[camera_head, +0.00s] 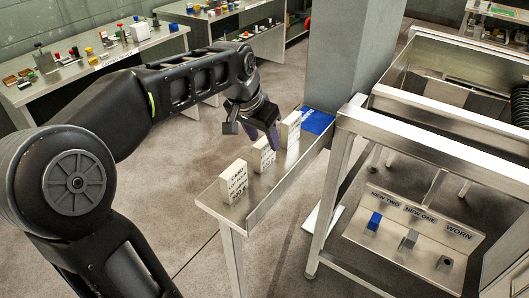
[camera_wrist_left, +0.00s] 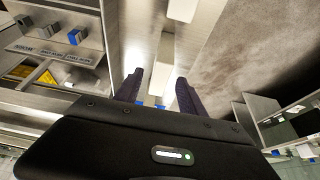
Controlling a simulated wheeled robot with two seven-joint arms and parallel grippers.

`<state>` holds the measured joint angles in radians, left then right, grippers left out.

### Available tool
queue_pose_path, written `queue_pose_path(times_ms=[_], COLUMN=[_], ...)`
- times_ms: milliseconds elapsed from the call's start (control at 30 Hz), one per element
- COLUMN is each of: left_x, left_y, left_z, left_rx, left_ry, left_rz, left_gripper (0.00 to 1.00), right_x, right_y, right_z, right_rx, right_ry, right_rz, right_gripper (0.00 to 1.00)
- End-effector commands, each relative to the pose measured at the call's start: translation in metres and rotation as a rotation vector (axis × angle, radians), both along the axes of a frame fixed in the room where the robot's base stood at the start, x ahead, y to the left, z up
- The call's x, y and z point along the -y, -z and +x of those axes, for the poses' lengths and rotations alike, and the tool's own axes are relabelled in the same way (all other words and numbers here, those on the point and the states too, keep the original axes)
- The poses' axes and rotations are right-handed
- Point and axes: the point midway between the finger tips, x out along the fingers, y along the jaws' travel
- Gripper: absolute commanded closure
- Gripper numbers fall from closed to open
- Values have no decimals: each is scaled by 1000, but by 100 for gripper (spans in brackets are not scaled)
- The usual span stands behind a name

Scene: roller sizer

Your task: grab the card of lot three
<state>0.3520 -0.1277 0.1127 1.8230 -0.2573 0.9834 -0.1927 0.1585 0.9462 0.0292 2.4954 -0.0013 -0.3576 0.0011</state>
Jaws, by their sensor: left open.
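Three white cards stand on end along a narrow metal shelf (camera_head: 262,192): a near one (camera_head: 234,182), a middle one (camera_head: 261,157) and a far one (camera_head: 290,130). The near card bears the words "CARD LOT", but I cannot read its number for sure, nor the lot on the others. My left gripper (camera_head: 268,136) is open and empty, its dark fingers pointing down beside the middle and far cards. In the left wrist view the gripper (camera_wrist_left: 158,95) shows a pale card (camera_wrist_left: 160,76) beyond and between its fingertips; another (camera_wrist_left: 182,9) is at the top. My right gripper is not in view.
A blue piece (camera_head: 317,121) lies at the shelf's far end, near a grey pillar (camera_head: 345,50). A metal frame (camera_head: 345,170) stands right of the shelf, with a tray (camera_head: 400,262) labelled NEW TWO, NEW ONE and WORN. Benches with small items stand behind.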

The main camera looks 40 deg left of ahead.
Motion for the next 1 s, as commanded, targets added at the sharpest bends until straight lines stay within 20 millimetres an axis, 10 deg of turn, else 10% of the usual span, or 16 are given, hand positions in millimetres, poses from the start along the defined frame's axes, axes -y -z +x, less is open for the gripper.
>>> queue_pose_path(times_ms=[333, 1000], left_x=[1, 0], left_y=[42, 45], left_z=[15, 17], left_rx=[-4, 0], left_ry=[0, 0], left_rz=[-1, 0], left_gripper=[53, 54], right_x=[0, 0], right_y=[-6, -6], right_z=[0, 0], right_rx=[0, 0], right_ry=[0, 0], right_rz=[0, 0], right_gripper=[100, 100])
